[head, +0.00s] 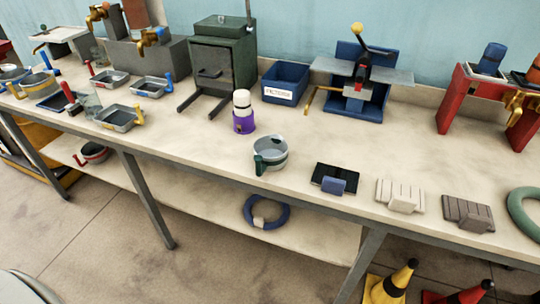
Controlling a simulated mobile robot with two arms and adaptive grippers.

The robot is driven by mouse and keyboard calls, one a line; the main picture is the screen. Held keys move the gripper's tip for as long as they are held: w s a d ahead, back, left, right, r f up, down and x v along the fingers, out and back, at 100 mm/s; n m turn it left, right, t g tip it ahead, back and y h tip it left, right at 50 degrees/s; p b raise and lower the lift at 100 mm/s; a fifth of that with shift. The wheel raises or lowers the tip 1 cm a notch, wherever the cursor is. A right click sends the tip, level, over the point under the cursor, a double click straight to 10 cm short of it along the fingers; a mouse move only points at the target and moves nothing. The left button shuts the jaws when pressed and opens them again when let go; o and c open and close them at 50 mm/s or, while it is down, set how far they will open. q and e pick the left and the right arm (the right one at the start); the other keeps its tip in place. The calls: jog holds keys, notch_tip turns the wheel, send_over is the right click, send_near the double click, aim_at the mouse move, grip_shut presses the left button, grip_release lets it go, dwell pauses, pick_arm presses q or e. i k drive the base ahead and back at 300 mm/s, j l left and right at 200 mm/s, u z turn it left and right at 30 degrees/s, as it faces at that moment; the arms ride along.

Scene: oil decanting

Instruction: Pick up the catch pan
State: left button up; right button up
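Several shallow metal pans with coloured handles sit at the left of the long bench. One rectangular pan with a yellow handle (118,118) is near the front edge. A pan with a blue handle (150,88) and a pan with a red handle (109,79) sit behind it. A round pan with a green handle (272,152) stands alone near the front edge at the middle. I cannot tell which one is the catch pan. Neither of my grippers shows in the head view.
A green cabinet-like machine (222,62), a blue bin (286,82) and a blue press-like device (360,82) stand along the back. A purple-and-white bottle (243,112) is mid-bench. Small blocks line the front right. Cones (392,284) stand on the floor.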

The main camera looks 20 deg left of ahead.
aim_at(270, 151)
jog(key=l+u, duration=0.35)
jog(key=l, duration=0.4)
jog(key=k+l+u, duration=0.1)
jog(key=l+u, duration=0.25)
jog(key=l, duration=0.4)
